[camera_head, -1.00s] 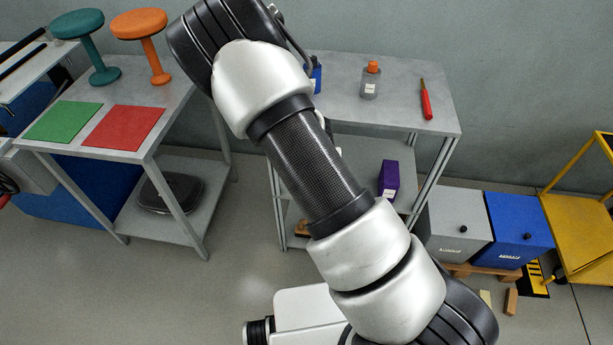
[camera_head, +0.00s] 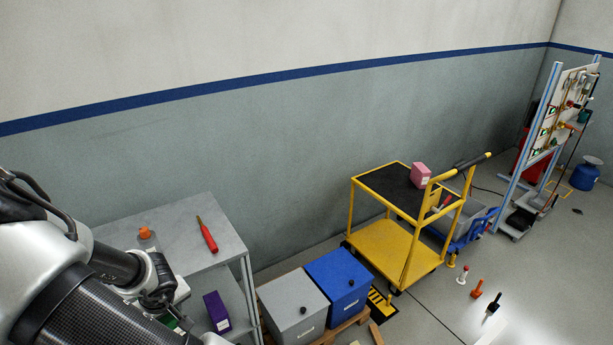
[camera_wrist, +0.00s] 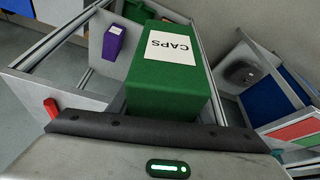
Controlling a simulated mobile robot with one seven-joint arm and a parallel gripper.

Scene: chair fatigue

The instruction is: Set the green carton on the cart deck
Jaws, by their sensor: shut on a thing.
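The green carton (camera_wrist: 168,88), with a white label reading CAPS, fills the middle of the wrist view. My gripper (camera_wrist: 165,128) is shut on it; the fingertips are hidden. In the head view only a sliver of green shows below my wrist at the lower left, beside the grey shelf table. The yellow cart (camera_head: 412,252) stands right of centre, apart from my gripper. Its black upper deck (camera_head: 385,185) carries a pink box (camera_head: 420,175) near the handle end. Its yellow lower deck looks bare.
The grey shelf table (camera_head: 185,235) holds a red tool (camera_head: 206,234) on top and a purple box (camera_head: 217,311) below. Grey (camera_head: 294,308) and blue (camera_head: 338,280) bins stand between it and the cart. Small upright objects (camera_head: 477,289) stand on the floor right of the cart.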

